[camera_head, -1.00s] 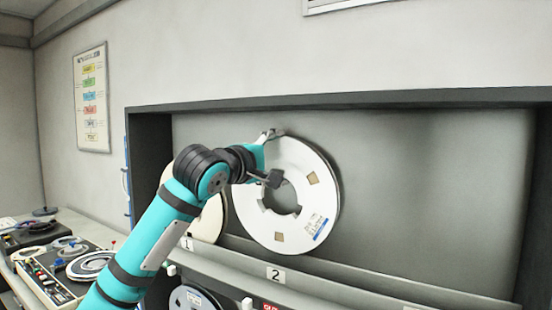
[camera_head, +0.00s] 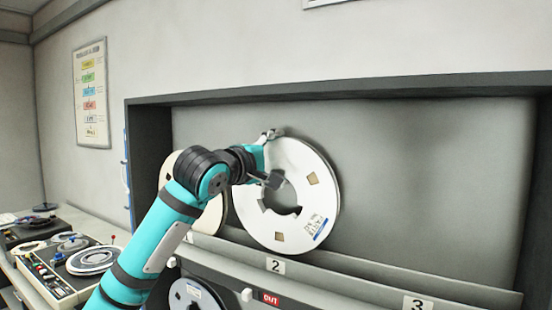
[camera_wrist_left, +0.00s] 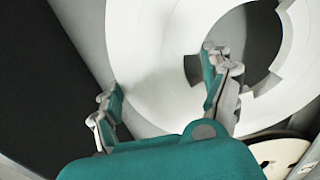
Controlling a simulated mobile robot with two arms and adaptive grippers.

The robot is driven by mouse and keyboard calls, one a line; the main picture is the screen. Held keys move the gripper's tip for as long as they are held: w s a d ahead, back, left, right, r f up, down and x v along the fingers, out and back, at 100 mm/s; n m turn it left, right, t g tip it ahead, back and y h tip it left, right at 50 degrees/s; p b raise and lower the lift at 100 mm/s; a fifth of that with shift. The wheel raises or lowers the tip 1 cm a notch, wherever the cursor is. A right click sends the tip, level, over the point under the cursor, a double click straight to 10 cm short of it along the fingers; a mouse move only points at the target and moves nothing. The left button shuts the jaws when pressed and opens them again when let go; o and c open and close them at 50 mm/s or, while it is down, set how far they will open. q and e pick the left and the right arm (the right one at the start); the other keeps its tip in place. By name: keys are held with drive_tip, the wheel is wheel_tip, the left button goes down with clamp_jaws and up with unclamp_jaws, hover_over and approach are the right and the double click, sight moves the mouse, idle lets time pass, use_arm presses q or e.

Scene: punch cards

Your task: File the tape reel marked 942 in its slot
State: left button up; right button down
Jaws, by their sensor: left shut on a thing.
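A large white tape reel (camera_head: 318,200) stands upright against the back of the rack, just above the label 2. It has a dark hub hole, brown patches and a small label with handwriting and a blue strip, too small to read. My left gripper (camera_head: 268,158) is shut on the reel's upper left part, one finger at the rim and one near the hub. The left wrist view shows the reel's white face (camera_wrist_left: 160,40) close up behind the fingers. Whether the reel's lower edge touches the shelf is unclear. My right gripper is not in view.
Another cream reel (camera_head: 212,215) stands left of it, partly behind my arm. The rack ledge (camera_head: 350,275) carries labels 2 and 3 (camera_head: 418,304), and the space above 3 is empty. A lower reel (camera_head: 195,298) and a tape machine (camera_head: 60,270) show at lower left.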

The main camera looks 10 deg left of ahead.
use_arm(q)
drive_tip(key=shift+s+f+b, duration=0.1)
drive_tip(key=shift+f+b, duration=1.25)
drive_tip(key=shift+f, duration=0.85)
idle(1.0)
drive_tip(key=o, duration=1.6)
drive_tip(key=shift+f, duration=0.25)
drive_tip(key=shift+c, duration=1)
drive_tip(key=shift+r, duration=0.1)
drive_tip(key=b+v, duration=0.3)
drive_tip(key=v, duration=0.9)
